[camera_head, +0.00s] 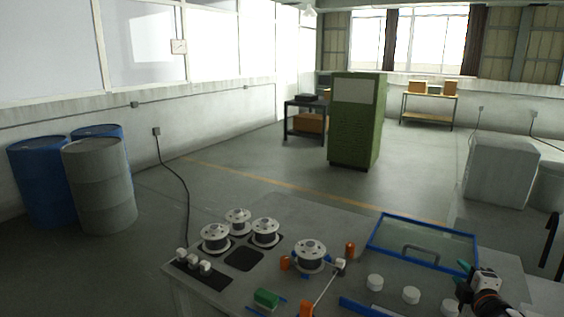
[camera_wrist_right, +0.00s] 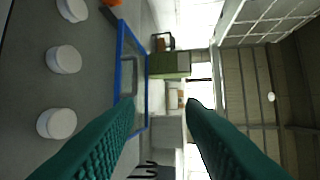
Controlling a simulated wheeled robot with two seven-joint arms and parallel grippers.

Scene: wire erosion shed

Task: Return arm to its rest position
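My right gripper (camera_head: 462,275) is at the lower right of the head view, over the right end of the workbench (camera_head: 330,222). Its two teal fingers also show in the right wrist view (camera_wrist_right: 160,104); they stand apart with nothing between them, so it is open and empty. Beside it lie several white round knobs (camera_head: 411,294), which also show in the wrist view (camera_wrist_right: 64,59). A blue-framed clear panel with a handle (camera_head: 424,240) is just behind the gripper. My left gripper is in neither view.
Blue and grey drums (camera_head: 99,185) stand at the left. A green cabinet (camera_head: 355,120) stands beyond the bench. Open floor lies between.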

